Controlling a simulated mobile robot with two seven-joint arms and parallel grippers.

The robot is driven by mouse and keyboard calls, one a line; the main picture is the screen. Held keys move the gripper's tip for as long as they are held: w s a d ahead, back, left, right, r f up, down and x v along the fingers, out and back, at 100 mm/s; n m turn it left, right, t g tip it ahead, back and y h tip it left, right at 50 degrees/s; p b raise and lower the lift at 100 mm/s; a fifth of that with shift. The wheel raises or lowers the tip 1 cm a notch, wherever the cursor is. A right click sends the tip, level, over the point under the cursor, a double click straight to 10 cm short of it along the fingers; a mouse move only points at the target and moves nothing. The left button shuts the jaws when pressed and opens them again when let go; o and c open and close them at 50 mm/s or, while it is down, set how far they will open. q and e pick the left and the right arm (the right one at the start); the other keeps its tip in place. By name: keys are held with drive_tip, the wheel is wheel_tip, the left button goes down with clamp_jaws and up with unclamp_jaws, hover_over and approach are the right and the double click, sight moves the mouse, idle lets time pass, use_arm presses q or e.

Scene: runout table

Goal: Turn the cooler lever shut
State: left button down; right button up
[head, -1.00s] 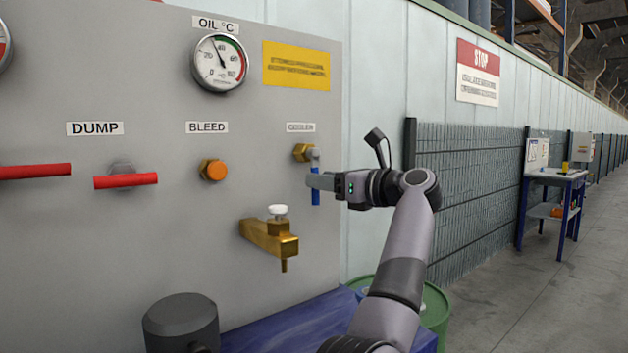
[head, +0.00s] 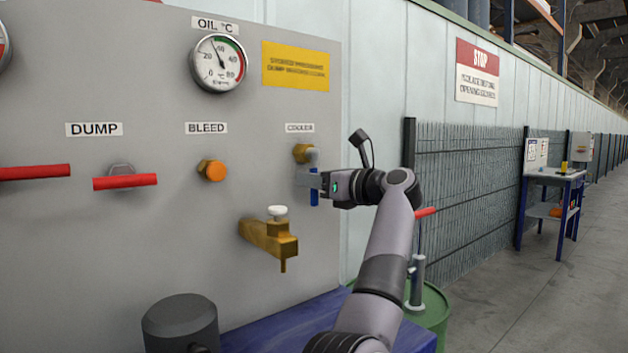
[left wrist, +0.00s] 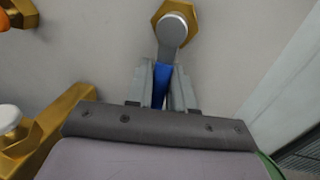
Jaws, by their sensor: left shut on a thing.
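The cooler lever (head: 314,199) is a blue handle on a brass hex fitting (head: 303,152) under the COOLER label (head: 300,128). It hangs down from its grey pivot, close to vertical. In the left wrist view the blue lever (left wrist: 159,84) runs down from a round grey hub (left wrist: 175,30) between the two fingers. My left gripper (head: 309,180) is shut on the lever below the pivot; its fingers hide part of the handle. My right gripper is not in view.
A brass tap (head: 270,238) with a white knob sticks out below left of the lever. The orange BLEED button (head: 216,170) and red DUMP lever (head: 125,181) are further left. A green drum (head: 430,315) stands below right, with a red-handled part above it.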

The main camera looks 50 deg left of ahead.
use_arm(q)
drive_tip(key=m, duration=0.1)
drive_tip(key=s+m, duration=0.1)
drive_tip(key=m, duration=0.1)
drive_tip(key=shift+s+r, duration=0.1)
drive_tip(key=m, duration=0.1)
drive_tip(key=s+m+y+p, duration=0.1)
drive_tip(key=m, duration=0.1)
drive_tip(key=shift+s+a+r+p, duration=0.1)
drive_tip(key=shift+s+r+p, duration=0.05)
drive_tip(key=shift+r+p, duration=0.15)
drive_tip(key=shift+s+m, duration=0.15)
drive_tip(key=shift+m, duration=0.45)
drive_tip(key=c, duration=1.1)
unclamp_jaws()
